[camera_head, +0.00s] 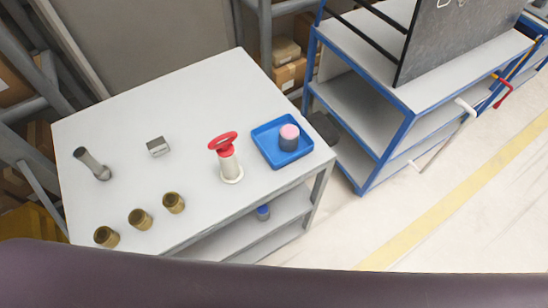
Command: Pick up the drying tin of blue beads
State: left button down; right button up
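No tin with clearly visible blue beads shows in the head view. Three brass-coloured tins stand in a slanting row at the front left of the white table: a left one (107,237), a middle one (140,219) and a right one (174,203). Their contents are too small to tell. A dark grey cylinder with a pink top (289,138) stands in a blue tray (266,154) at the table's right. A small blue-topped object (263,212) sits on the shelf below; I cannot tell what it is. Neither of my grippers is in view.
The white table (115,125) also bears a grey cylinder (92,163), a small metal block (158,147) and a white post with a red ring handle (228,160). A blue-framed shelf unit (400,120) stands right. The floor (460,220) at lower right looks clear.

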aim_at(263, 212)
jog(key=k+j+u, duration=0.2)
jog(key=i+l, duration=0.15)
jog(key=l, duration=0.2)
jog(key=i+l, duration=0.1)
jog(key=l, duration=0.25)
jog(key=i+l, duration=0.15)
jog(key=l, duration=0.2)
jog(key=l+u, duration=0.4)
jog(key=i+l+u, duration=0.1)
jog(key=u, duration=0.3)
jog(key=l+u, duration=0.35)
jog(key=u, duration=0.45)
jog(key=k+l, duration=0.05)
